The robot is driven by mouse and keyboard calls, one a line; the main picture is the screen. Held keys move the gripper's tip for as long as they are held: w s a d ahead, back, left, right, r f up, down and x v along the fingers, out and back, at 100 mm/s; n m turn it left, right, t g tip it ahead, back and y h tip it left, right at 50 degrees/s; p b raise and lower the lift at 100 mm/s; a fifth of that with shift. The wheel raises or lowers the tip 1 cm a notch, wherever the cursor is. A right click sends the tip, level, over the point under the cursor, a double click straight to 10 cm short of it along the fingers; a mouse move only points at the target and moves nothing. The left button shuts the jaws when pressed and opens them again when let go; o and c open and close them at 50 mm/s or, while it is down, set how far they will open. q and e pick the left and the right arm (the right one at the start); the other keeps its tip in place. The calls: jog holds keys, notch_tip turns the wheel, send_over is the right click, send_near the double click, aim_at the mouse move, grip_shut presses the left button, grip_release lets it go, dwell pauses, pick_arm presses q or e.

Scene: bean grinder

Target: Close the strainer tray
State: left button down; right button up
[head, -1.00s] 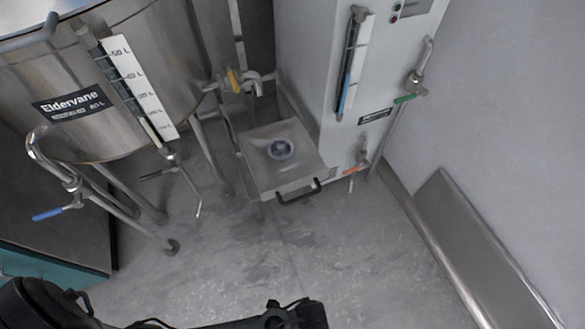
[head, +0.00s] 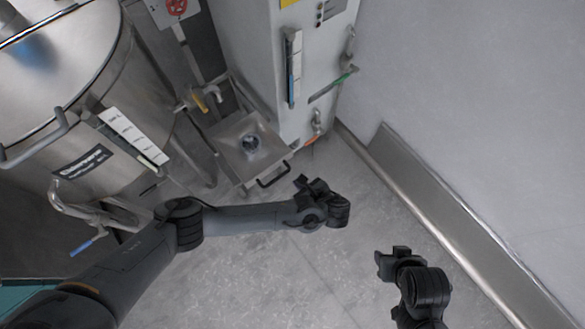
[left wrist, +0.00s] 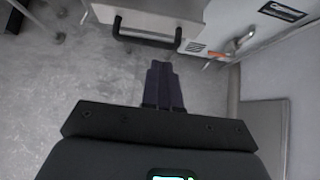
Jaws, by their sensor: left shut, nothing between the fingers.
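The strainer tray (head: 225,135) is a square metal tray with a dark round opening in its middle. It juts out beside the grey machine, between it and the big steel tank. Its black handle (head: 273,176) is on the front edge, and it also shows in the left wrist view (left wrist: 147,38). My left gripper (head: 306,184) is just to the right of and in front of the handle in the head view. In the left wrist view its fingers (left wrist: 160,66) are together, empty, and point toward the handle with a gap. My right gripper (head: 384,259) is lower right, away from the tray; its fingers are unclear.
The steel tank (head: 75,80) stands at the left with pipes and a blue-handled valve (head: 84,247). The grey machine (head: 270,60) stands behind the tray. A metal kerb (head: 440,215) runs along the right wall. The floor (head: 290,265) in front of the tray is clear.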

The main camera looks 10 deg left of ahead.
aim_at(275, 165)
pick_arm(q)
jog(key=b+x, duration=0.1)
jog(key=x, duration=0.2)
jog(key=r+b+x, duration=0.1)
jog(key=x, duration=0.3)
jog(key=a+b+x, duration=0.1)
jog(key=b+x, duration=0.1)
jog(key=x, duration=0.2)
jog(key=shift+w+a, duration=0.1)
jog(key=shift+w, duration=0.35)
jog(key=shift+w+a, duration=0.2)
jog(key=shift+w+a+r, duration=0.1)
jog(key=shift+w+a, duration=0.1)
